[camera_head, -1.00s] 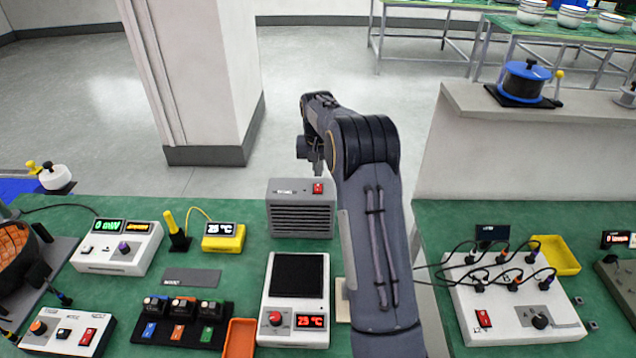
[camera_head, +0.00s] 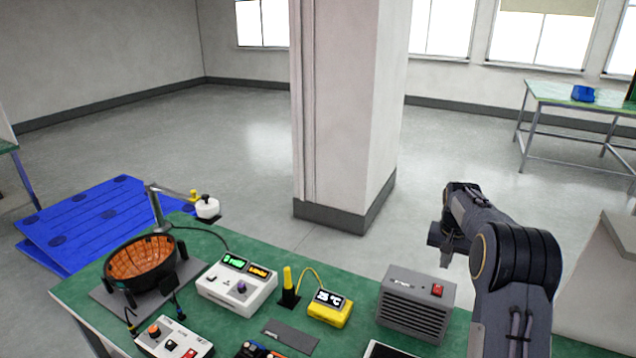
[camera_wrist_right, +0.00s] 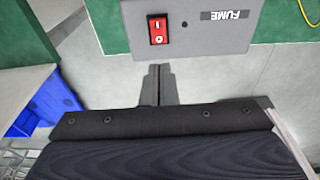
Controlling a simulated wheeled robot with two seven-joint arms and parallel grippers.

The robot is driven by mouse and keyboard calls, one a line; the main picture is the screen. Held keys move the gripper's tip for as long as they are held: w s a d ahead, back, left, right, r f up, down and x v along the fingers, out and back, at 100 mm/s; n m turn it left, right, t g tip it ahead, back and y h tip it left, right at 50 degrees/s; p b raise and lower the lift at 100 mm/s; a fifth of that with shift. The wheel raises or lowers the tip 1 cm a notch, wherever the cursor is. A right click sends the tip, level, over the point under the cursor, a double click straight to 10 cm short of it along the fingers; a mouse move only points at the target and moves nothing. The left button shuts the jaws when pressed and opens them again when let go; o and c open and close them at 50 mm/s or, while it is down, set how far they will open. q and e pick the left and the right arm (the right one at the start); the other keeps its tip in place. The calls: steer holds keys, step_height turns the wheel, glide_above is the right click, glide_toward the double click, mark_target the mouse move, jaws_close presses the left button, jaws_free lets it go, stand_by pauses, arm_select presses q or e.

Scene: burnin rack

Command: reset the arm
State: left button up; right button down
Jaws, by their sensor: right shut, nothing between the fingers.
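My right arm reaches in from the lower right in the head view. My right gripper (camera_head: 447,250) hangs at the arm's far end, above and beyond the grey fume unit (camera_head: 415,305). In the right wrist view my gripper's fingers (camera_wrist_right: 158,80) are together with nothing between them. They point toward the fume unit's top (camera_wrist_right: 205,30), which carries a red rocker switch (camera_wrist_right: 159,29) and a "FUME" label. I cannot tell the exact gap between fingertips and unit. My left gripper is not in view.
The green table (camera_head: 225,337) holds a meter box (camera_head: 237,290), a yellow thermometer unit (camera_head: 329,309) and a dark bowl with an orange inside (camera_head: 140,262). A white column (camera_head: 340,110) stands behind. A blue pallet (camera_head: 85,215) lies on the floor at left. The floor between is open.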

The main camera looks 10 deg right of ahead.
steer(key=s+a+r+n+t+y, duration=0.1)
steer(key=s+a+r+t+y, duration=0.1)
steer(key=s+a+r, duration=0.45)
steer(key=s+a+r+n+t+y, duration=0.15)
steer(key=s+a+r, duration=0.25)
steer(key=s+a, duration=0.5)
steer(key=s+a+f+n, duration=0.2)
steer(key=s+a, duration=0.4)
steer(key=s, duration=0.3)
steer(key=s+a+f+n+y+b, duration=0.1)
steer(key=s+a+f+n, duration=0.1)
steer(key=s+a, duration=0.4)
steer(key=s+f, duration=0.1)
steer(key=s, duration=0.2)
steer(key=shift+t, duration=0.35)
steer(key=shift+s+y, duration=0.1)
steer(key=shift+y, duration=0.15)
